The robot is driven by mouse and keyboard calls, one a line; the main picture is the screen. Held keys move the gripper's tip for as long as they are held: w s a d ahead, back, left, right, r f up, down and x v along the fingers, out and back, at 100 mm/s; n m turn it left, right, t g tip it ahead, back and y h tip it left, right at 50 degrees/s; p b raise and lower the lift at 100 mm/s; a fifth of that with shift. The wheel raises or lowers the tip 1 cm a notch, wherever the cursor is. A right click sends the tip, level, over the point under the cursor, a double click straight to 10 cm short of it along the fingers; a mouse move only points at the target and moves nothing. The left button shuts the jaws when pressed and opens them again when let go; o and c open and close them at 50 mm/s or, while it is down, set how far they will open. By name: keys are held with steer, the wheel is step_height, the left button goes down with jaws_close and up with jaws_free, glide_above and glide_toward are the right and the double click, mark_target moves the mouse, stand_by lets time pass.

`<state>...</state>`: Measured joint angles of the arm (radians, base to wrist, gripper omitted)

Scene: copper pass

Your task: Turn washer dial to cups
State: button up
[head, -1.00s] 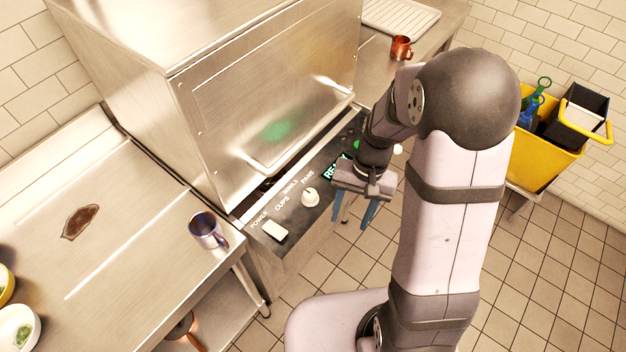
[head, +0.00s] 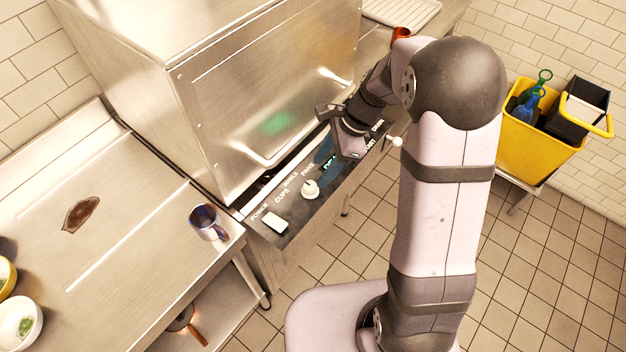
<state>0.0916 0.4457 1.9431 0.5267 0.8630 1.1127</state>
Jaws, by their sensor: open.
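The washer dial (head: 310,190) is a white knob on the dark control panel (head: 292,222) at the washer's front edge. The labels POWER, CUPS, BOWLS and PANS run along the panel around it; I cannot tell exactly which label its pointer faces. My gripper (head: 326,158) is open and empty, with its blue fingers over the panel up and right of the dial, apart from it. The gripper and wrist hide part of the lit green display (head: 330,162) and the panel's right half.
The washer's steel hood (head: 265,95) rises right behind the panel. A white power switch (head: 275,221) is left of the dial. A blue mug (head: 207,223) stands near the left counter's edge. A copper mug (head: 401,34) is behind my arm. A yellow bucket (head: 540,150) stands at right.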

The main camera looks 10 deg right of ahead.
mark_target(310, 185)
steer(key=shift+p+x, duration=0.65)
steer(key=shift+x, duration=2.8)
